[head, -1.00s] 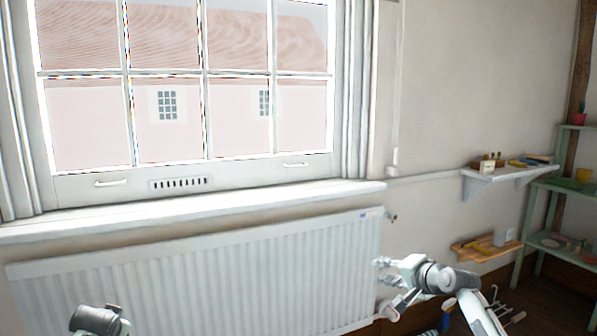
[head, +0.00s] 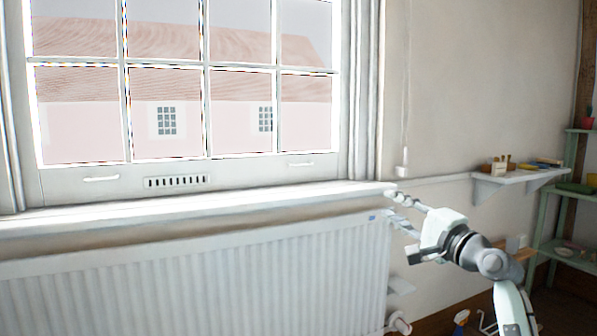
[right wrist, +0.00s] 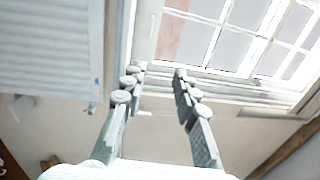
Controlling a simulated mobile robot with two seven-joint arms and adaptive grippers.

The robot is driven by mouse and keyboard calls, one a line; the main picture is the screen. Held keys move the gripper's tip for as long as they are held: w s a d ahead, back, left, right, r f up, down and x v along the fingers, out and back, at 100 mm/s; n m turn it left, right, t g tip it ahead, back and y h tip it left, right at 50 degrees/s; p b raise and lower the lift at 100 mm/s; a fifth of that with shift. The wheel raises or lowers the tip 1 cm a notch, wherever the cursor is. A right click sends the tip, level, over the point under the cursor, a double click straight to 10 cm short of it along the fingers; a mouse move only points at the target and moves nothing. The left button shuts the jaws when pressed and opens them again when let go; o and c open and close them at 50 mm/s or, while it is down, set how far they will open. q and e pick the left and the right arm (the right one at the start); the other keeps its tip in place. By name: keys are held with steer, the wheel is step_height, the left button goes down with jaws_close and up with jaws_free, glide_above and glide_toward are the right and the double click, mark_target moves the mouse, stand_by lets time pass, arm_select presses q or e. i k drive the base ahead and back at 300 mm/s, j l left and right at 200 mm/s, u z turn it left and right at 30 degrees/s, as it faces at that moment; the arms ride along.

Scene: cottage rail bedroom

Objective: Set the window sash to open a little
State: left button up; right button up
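The white window sash (head: 235,173) has glazed panes and a low bottom rail. The rail sits down at the sill (head: 250,200) with no gap that I can see. Two lift handles are on the rail, a left handle (head: 101,178) and a right handle (head: 301,164). My right gripper (head: 389,206) is near the right end of the sill, to the right of the right handle and apart from it. Its fingers are spread and empty, as the right wrist view (right wrist: 158,71) also shows. My left gripper is out of view.
A ribbed white radiator (head: 200,275) stands under the sill. A vent (head: 176,182) is in the sash rail. A wall shelf (head: 515,179) with small items and a green rack (head: 548,235) are at the right.

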mark_target(75, 184)
steer(key=i+j, duration=0.2)
steer(key=i, duration=0.2)
steer(key=i+j, duration=0.25)
steer(key=i, duration=0.2)
steer(key=i+j, duration=0.2)
steer(key=i, duration=0.2)
